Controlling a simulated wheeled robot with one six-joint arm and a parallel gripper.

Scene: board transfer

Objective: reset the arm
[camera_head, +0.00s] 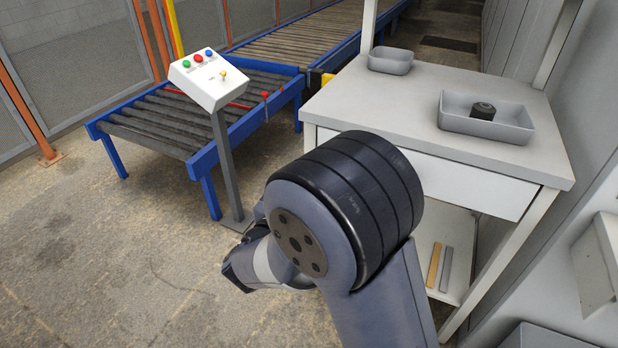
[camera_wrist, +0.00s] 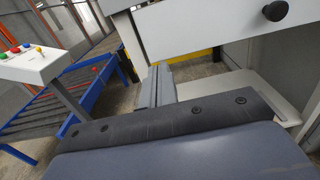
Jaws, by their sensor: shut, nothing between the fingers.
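My gripper (camera_wrist: 160,72) shows in the wrist view as two grey fingers pressed together, empty, beyond the dark edge of my wrist. It points toward the space beside the white workbench (camera_head: 440,92), below its drawer. In the head view my arm is folded in front of the workbench, with its large dark joint in the middle of the picture. The fingers themselves cannot be made out there.
A control box (camera_head: 208,78) with coloured buttons stands on a post beside the blue roller conveyor (camera_head: 160,125). On the workbench are a small grey tray (camera_head: 390,62) and a larger tray (camera_head: 455,122) holding a dark round part (camera_head: 482,111). Floor at left is clear.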

